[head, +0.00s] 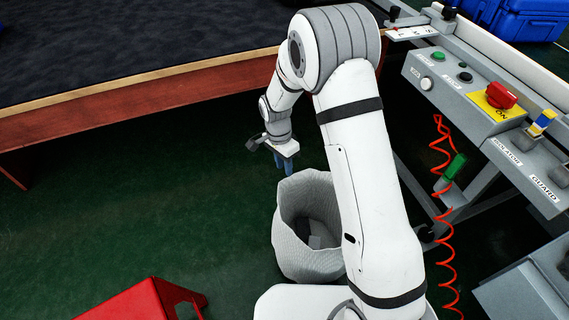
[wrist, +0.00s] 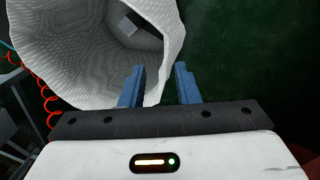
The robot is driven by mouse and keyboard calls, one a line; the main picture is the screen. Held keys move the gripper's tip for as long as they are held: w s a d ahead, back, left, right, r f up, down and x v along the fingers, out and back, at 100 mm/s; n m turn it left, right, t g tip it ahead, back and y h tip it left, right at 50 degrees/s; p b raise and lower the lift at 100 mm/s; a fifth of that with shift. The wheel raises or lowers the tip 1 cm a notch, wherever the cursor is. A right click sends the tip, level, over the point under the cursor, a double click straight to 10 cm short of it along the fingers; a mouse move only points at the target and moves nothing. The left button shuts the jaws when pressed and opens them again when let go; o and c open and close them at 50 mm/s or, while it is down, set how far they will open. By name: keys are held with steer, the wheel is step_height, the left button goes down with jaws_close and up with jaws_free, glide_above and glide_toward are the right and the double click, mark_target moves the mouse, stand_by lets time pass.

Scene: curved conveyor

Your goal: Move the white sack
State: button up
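The white sack (head: 298,258) stands upright and open-topped on the dark green floor, with some pale block-like pieces visible inside. My arm partly hides its right side in the head view. My gripper (head: 285,163) points down at the sack's far-left rim. In the wrist view the sack (wrist: 95,75) fills the upper left. The two blue fingers (wrist: 160,85) are apart there, and the sack's rim edge passes between them, with the left finger over the sack's opening and the right finger outside over the floor. The fingers are not closed on the rim.
A wooden-edged dark table (head: 140,87) stands behind. A red object (head: 145,302) is at the front left. The floor left of the sack is clear.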

mark_target(287, 190)
steer(key=f+b, duration=0.1)
steer(key=f, duration=0.1)
steer(key=f+b, duration=0.1)
steer(key=f, duration=0.2)
steer(key=s+f, duration=0.1)
steer(key=f, duration=0.1)
steer(key=shift+d+f+b, duration=0.25)
steer(key=shift+d+b, duration=0.15)
jaws_close()
steer(key=shift+w, duration=0.1)
stand_by(1.0)
